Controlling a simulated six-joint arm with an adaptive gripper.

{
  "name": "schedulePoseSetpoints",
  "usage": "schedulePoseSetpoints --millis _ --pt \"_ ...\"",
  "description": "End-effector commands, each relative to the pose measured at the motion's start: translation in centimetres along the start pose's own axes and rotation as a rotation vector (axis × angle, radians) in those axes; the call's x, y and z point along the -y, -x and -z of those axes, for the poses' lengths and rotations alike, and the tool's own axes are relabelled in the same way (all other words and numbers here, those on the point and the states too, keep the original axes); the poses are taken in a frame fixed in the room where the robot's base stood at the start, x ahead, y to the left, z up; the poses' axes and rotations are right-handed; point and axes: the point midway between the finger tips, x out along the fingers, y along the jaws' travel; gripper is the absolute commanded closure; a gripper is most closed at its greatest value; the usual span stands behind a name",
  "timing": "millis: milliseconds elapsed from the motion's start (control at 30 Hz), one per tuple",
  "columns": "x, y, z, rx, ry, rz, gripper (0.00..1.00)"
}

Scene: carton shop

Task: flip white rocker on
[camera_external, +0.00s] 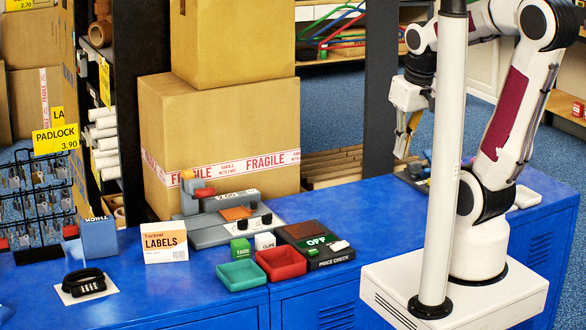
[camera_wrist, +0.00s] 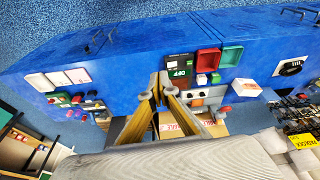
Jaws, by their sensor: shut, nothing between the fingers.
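A dark price-check box (camera_external: 318,247) lies on the blue counter in the external view, with a green display reading OFF. A small white rocker (camera_external: 339,245) sits on its top, towards the right end. My gripper (camera_external: 403,152) is shut and empty, pointing down above the counter, well to the right of the box in the external view. Its yellowish fingers meet in the wrist view (camera_wrist: 159,77).
Red (camera_external: 281,264) and green (camera_external: 241,274) trays and small green and white blocks crowd the box's left side. A grey scale (camera_external: 227,215) and stacked cartons (camera_external: 220,130) stand behind. A white pole (camera_external: 449,150) partly blocks the view. Counter between box and arm is clear.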

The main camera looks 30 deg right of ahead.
Motion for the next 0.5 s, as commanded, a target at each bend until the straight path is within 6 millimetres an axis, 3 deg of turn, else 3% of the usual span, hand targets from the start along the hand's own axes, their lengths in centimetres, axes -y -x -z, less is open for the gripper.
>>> schedulePoseSetpoints --millis 500 --pt "1.1 -3.7 2.7 0.127 -0.084 -0.02 1.0"
